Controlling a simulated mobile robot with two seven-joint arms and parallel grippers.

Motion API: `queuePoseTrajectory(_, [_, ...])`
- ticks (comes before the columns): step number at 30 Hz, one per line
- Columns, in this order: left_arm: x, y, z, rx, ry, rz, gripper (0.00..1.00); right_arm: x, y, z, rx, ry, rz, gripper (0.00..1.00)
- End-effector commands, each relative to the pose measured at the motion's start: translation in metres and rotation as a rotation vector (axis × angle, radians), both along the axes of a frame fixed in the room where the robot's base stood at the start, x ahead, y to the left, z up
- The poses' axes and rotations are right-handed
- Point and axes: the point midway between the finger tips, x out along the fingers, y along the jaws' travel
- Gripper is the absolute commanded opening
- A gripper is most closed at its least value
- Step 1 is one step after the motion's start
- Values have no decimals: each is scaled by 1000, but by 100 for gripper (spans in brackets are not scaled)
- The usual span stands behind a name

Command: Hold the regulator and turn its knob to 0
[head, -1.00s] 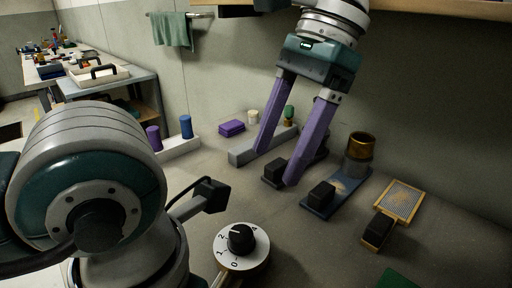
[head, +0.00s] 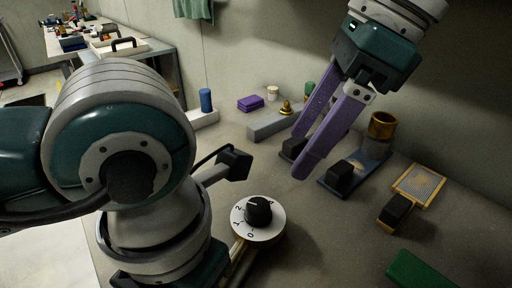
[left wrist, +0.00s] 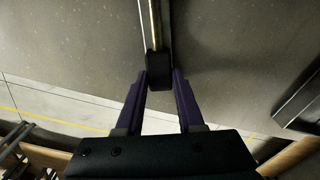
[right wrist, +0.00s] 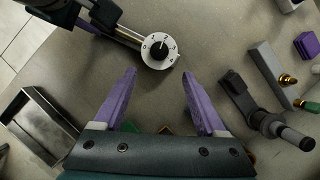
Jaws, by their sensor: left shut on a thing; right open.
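The regulator (head: 274,224) has a white numbered dial and a black knob (head: 258,209); its pale pointer mark lies past the 2, away from the 0. A brass stem runs from the dial toward my left arm. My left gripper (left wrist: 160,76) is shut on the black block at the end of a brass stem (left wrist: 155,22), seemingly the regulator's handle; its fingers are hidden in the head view. My right gripper (head: 301,155) is open and empty, above the table beyond and right of the dial. In the right wrist view the dial (right wrist: 149,62) lies just beyond the fingertips, apart from them.
A blue plate with a black block (head: 340,178), a brass-topped cylinder (head: 382,125), a framed mesh with a black handle (head: 419,186) and a green item (head: 420,270) lie at the right. A grey bar (head: 266,127) and purple blocks (head: 250,103) stand behind.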

Motion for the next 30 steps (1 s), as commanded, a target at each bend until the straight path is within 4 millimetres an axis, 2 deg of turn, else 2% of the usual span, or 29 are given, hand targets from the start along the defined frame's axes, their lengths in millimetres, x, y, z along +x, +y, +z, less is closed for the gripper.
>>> queuePoseTrajectory(5, [0, 0, 0, -1, 0, -1, 0, 0, 10, -23, 1, 6, -6, 74])
queuePoseTrajectory(12, [0, 0, 0, -1, 0, -1, 0, 3, 29, -72, 0, 7, -6, 74])
queuePoseTrajectory(16, [0, 0, 0, -1, -1, 0, 0, 5, 38, -92, 1, 5, -7, 74])
queuePoseTrajectory(22, [0, 0, 0, -1, -1, 0, 0, 7, 43, -107, 1, 3, -5, 74])
queuePoseTrajectory(30, [0, 0, 0, -1, -1, 0, 0, 7, 44, -109, 0, 2, -5, 74])
